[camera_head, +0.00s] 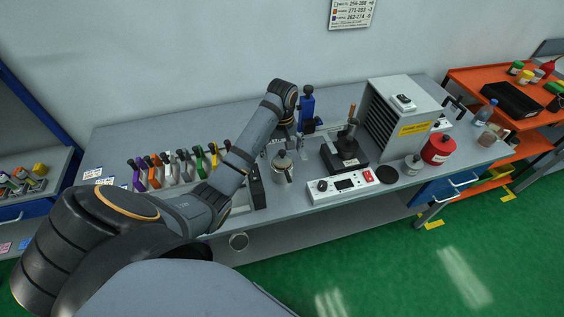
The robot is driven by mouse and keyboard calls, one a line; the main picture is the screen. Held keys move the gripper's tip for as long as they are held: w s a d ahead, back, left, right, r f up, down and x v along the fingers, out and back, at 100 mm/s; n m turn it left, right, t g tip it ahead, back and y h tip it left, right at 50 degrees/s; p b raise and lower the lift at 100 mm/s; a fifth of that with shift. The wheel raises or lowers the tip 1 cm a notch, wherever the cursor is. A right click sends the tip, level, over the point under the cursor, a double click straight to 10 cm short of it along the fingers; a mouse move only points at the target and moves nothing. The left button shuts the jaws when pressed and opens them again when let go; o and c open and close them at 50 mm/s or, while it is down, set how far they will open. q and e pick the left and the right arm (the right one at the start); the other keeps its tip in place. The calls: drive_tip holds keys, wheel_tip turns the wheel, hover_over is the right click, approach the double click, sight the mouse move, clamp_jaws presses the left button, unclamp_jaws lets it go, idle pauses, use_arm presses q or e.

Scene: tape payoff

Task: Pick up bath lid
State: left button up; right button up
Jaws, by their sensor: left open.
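A small metal pot (283,174) stands on the grey bench, left of a white control box. A pale lid with a knob (282,160) appears to sit on it; I take this as the bath lid, though it is small here. My left arm reaches in from the lower left, over the bench. My left gripper (284,143) points down just above and behind the lid, open. Its fingertips are small and partly hidden, so I cannot tell whether they touch the lid. My right gripper is not in view.
The white control box (345,187) and a dark round disc (387,174) lie right of the pot. A black stand (345,153) and a vented grey cabinet (402,113) are behind. Several coloured-handled tools (171,167) stand at left. A red container (438,149) is at right.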

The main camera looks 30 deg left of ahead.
use_arm(q)
drive_tip(key=shift+w+f, duration=0.2)
drive_tip(key=shift+f, duration=0.2)
drive_tip(key=shift+s+r, duration=0.1)
drive_tip(key=shift+s, duration=0.25)
drive_tip(key=c, duration=1.7)
drive_tip(key=shift+d, duration=0.15)
drive_tip(key=shift+c, duration=1.4)
